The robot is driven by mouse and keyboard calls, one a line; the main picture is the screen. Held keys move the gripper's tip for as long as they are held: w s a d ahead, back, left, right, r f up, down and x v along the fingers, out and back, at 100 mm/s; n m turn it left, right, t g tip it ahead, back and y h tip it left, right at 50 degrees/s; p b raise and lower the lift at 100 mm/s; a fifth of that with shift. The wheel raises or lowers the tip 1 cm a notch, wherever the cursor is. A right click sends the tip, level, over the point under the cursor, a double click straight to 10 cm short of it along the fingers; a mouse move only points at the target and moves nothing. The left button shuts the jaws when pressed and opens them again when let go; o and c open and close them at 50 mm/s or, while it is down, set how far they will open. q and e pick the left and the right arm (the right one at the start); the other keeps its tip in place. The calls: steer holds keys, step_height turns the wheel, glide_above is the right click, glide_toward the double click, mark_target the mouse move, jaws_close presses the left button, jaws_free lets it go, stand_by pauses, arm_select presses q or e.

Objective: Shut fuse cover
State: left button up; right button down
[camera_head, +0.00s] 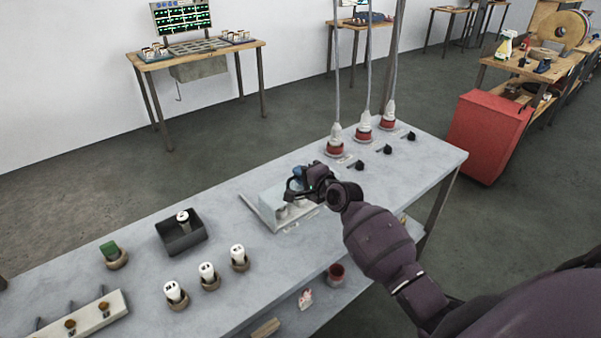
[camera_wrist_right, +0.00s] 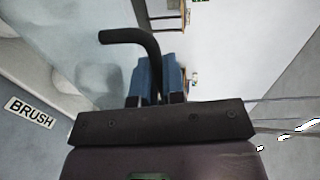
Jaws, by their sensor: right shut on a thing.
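The fuse cover (camera_head: 273,200) is a pale, see-through housing in the middle of the grey bench in the head view. Its front and right side are partly hidden by my right gripper. My right gripper (camera_head: 298,176) is at the top right of the cover. The exact contact point is hidden. Pale shapes under the cover are too small to make out. My left gripper is not in view.
Red-based plugs on cables (camera_head: 335,143) stand behind right, with small black knobs (camera_head: 359,165) beside them. A dark open tray (camera_head: 166,229) and white cylinders in round holders (camera_head: 207,272) stand to the left.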

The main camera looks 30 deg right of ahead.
steer(key=c, duration=1.3)
jaws_free()
steer(key=shift+s, duration=0.1)
steer(key=shift+o, duration=0.2)
steer(key=p+v, duration=0.1)
steer(key=v, duration=0.9)
steer(key=shift+s, duration=0.4)
steer(key=shift+r, duration=0.1)
steer(key=s+a+f+n+g+h, duration=0.1)
steer(key=s+a+f+n, duration=0.3)
steer(key=s+f+n, duration=0.4)
steer(key=s+a+f+n+g+h, duration=0.1)
steer(key=s+a+f+n+g, duration=0.2)
steer(key=s+f+n, duration=0.6)
steer(key=s+a, duration=0.2)
steer(key=s, duration=0.4)
steer(key=shift+a, duration=0.35)
